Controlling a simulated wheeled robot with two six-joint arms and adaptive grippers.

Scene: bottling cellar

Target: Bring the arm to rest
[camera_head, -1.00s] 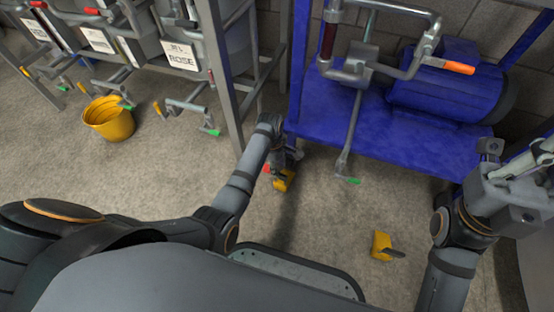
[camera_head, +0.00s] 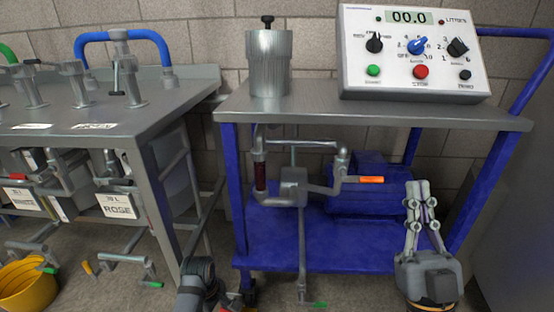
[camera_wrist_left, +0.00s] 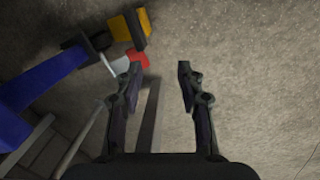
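My right gripper (camera_head: 417,185) points upward in the head view, in front of the right part of the blue cart. Its two fingers come together at the tips, and nothing shows between them. My left arm (camera_head: 200,282) shows only as a dark joint at the bottom edge of the head view; its gripper is not clear there. In the left wrist view my left gripper (camera_wrist_left: 159,72) has its fingers well apart, with bare floor between the tips. It is empty, above the floor near a red and yellow caster part (camera_wrist_left: 130,27).
The blue cart (camera_head: 275,232) carries a pump, an orange-handled lever (camera_head: 371,180), a metal canister (camera_head: 269,65) and a control console (camera_head: 414,55) reading 00.0. A grey filling bench (camera_head: 130,120) stands at left. A yellow bucket (camera_head: 28,287) is on the floor.

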